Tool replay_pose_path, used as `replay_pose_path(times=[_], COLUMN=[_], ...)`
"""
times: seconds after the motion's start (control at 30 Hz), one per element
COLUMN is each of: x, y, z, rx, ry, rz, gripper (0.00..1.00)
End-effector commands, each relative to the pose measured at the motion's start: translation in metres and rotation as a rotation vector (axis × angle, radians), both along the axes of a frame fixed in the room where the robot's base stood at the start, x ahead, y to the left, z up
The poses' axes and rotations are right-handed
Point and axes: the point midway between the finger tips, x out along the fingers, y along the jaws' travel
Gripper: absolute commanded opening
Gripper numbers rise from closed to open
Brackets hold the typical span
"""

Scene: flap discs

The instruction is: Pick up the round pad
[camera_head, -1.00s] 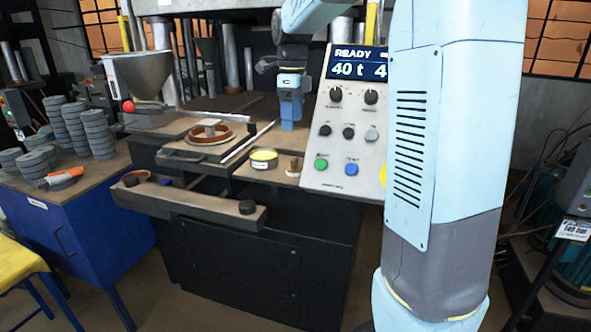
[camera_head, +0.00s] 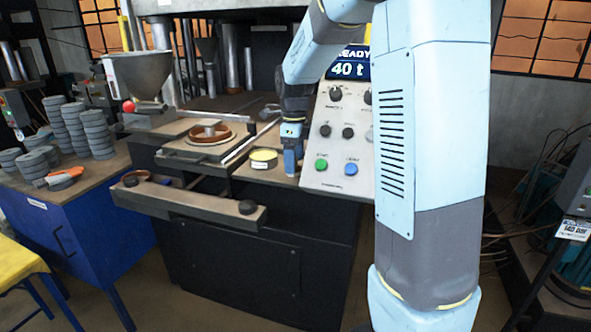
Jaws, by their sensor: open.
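My gripper (camera_head: 290,170) points down at the right end of the press's front ledge, just left of the control panel. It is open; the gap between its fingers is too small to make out. Its fingers cover the spot where a small round brown piece stood, so that piece is hidden now, and I cannot tell whether the fingers touch it. A round tin with a yellow top (camera_head: 263,155) sits on the ledge just left of my gripper. I cannot tell for certain which of these is the round pad.
The control panel (camera_head: 335,135) stands close on the right of my gripper. A brown ring (camera_head: 225,134) with a grey centre sits on the press plate to the left. Stacks of grey discs (camera_head: 98,135) stand on the blue bench (camera_head: 95,207). A hopper (camera_head: 145,75) stands behind.

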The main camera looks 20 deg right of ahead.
Motion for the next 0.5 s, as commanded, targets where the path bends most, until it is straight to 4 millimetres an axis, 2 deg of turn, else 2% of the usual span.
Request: replay_pose_path(times=[0.1, 0.33, 0.5], x=[0.0002, 0.0001, 0.0001], y=[0.0001, 0.0004, 0.0007], z=[-0.0076, -0.0085, -0.0083], rx=[0.000, -0.001, -0.001], ry=[0.000, -0.001, -0.001], rz=[0.000, 0.001, 0.002], gripper=[0.79, 0.79, 0.63])
